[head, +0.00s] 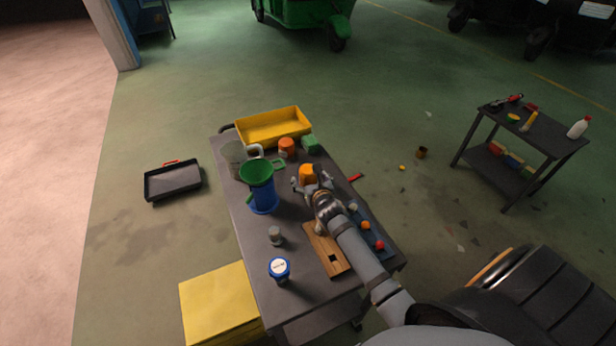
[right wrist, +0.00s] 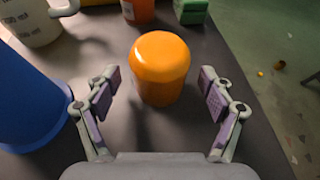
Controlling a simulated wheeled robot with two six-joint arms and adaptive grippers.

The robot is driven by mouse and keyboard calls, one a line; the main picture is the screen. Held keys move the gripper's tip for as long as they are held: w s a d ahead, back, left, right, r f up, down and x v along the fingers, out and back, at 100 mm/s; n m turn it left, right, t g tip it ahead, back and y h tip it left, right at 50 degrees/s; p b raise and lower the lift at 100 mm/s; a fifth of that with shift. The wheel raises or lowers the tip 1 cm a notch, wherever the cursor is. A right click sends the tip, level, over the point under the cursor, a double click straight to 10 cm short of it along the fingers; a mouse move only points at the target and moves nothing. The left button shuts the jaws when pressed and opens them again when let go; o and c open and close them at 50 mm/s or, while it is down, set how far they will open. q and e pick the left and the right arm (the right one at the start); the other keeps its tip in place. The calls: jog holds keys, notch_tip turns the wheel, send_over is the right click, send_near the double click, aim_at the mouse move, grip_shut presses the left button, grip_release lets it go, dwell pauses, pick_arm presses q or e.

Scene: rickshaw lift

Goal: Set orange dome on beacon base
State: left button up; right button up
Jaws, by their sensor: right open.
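The orange dome (head: 308,172) stands upright on the grey cart top, with a rounded cap over a short cylindrical body. It also shows in the right wrist view (right wrist: 160,65). My right gripper (head: 311,184) is open, its two fingers spread left and right of the dome's near side, with visible gaps and no contact. A small grey cylinder (head: 275,236) stands nearer on the cart's left side; I cannot tell whether it is the beacon base. My left gripper is not in view.
A blue container (head: 263,200) with a green funnel (head: 257,173) stands left of the dome. A white jug (head: 233,155), an orange container (head: 286,147), a green block (head: 310,144) and a yellow tray (head: 273,141) are behind. A wooden board (head: 324,250) and white-lidded jar (head: 280,268) are nearer.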

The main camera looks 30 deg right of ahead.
aim_at(310, 173)
jog(key=shift+w, duration=0.15)
jog(key=shift+c, duration=0.3)
jog(key=shift+r, duration=0.1)
jog(key=shift+c, duration=1.1)
jog(key=c, duration=1.1)
jog(key=shift+o, duration=0.2)
jog(key=r+p, duration=0.1)
jog(key=p, duration=0.1)
jog(key=r+p, duration=0.3)
jog(key=shift+s+a+r+p, duration=0.1)
jog(key=shift+s+r+p, duration=0.15)
jog(key=shift+r+p, duration=0.15)
jog(key=w+a+r+p+v, duration=0.1)
jog(key=a+r+p+v, duration=0.1)
jog(key=p+v, duration=1.1)
jog(key=shift+s+a+r, duration=0.45)
jog(key=shift+s+a, duration=0.25)
jog(key=shift+s, duration=0.2)
